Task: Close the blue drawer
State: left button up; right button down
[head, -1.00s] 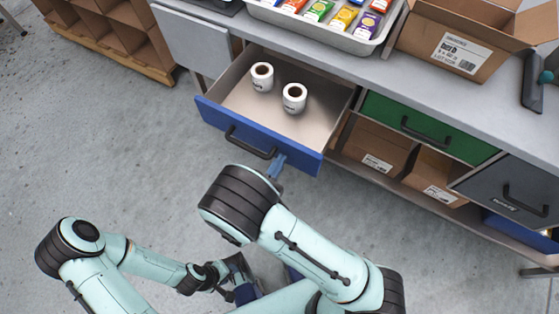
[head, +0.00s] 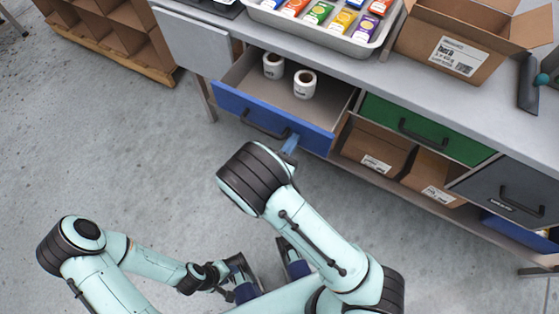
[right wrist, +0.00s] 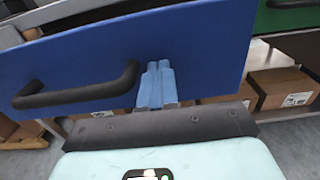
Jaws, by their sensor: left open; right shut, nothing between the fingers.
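The blue drawer (head: 235,102) is partly open under the grey worktop, with two white rolls (head: 304,85) standing inside. Its dark handle (head: 262,126) sits on the front; the handle also shows in the right wrist view (right wrist: 75,97). My right gripper (head: 290,144) is shut and empty, its blue fingertips (right wrist: 157,80) at the drawer front, just right of the handle, and apparently touching it. My left gripper (head: 267,270) is open and empty, low over the floor, away from the drawer.
A green drawer (head: 428,128) and a grey drawer (head: 510,190) are shut to the right. Cardboard boxes (head: 375,150) sit on the shelf below. A tray of packets (head: 330,30) and an open carton (head: 455,45) stand on the worktop.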

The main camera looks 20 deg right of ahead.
jog(key=x, duration=2)
jog(key=shift+w+d, duration=0.3)
pick_arm(q)
jog(key=shift+s+a+r, duration=0.1)
jog(key=shift+s+r, duration=0.15)
jog(key=shift+r, duration=0.05)
pick_arm(e)
jog(key=shift+d+r, duration=0.1)
jog(key=shift+r, duration=0.1)
jog(key=shift+d+r, duration=0.1)
jog(key=shift+r, duration=0.05)
